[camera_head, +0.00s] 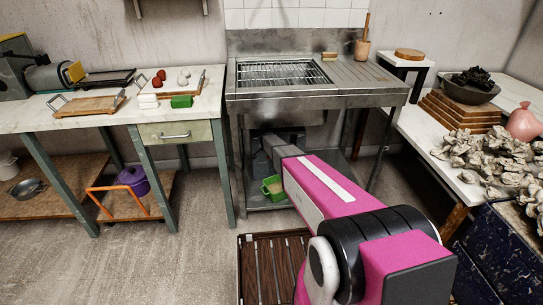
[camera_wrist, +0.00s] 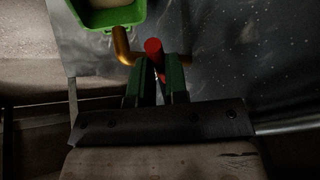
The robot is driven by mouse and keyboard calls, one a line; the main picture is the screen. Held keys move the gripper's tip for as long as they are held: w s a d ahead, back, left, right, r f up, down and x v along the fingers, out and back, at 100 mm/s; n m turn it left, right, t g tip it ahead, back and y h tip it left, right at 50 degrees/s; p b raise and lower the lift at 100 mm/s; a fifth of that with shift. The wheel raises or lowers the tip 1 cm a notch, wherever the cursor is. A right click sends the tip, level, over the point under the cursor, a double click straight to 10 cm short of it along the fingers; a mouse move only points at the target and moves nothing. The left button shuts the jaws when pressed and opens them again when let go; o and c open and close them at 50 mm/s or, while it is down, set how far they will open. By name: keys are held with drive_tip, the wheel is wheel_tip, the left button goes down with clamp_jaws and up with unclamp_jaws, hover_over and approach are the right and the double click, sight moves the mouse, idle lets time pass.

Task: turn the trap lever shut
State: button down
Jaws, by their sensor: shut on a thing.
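The trap lever shows in the wrist view as a red-ended handle (camera_wrist: 153,46) beside a bent brass pipe (camera_wrist: 123,47). My gripper (camera_wrist: 157,72) has dark green fingers, closed on the red lever, whose round end shows just beyond the fingertips. The rest of the lever is hidden by the fingers, and its turn angle cannot be told. In the head view my pink arm reaches under the steel sink (camera_head: 310,98); the gripper and lever are hidden there.
A green tub (camera_head: 272,188) stands on the shelf under the sink; it also shows at the top of the wrist view (camera_wrist: 108,18). Sink legs flank my arm. A slatted wooden crate (camera_head: 262,270) is on the floor. Floor at left is clear.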

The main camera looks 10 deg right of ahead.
drive_tip(key=c, duration=1.1)
unclamp_jaws()
drive_tip(key=shift+s+a+r, duration=0.1)
drive_tip(key=shift+s+r, duration=0.05)
drive_tip(key=shift+r, duration=0.1)
drive_tip(key=s+a, duration=0.1)
drive_tip(key=s, duration=0.2)
drive_tip(key=s+a, duration=0.2)
drive_tip(key=s, duration=0.2)
drive_tip(key=s+a, duration=0.2)
drive_tip(key=s, duration=0.2)
drive_tip(key=shift+a+r, duration=0.25)
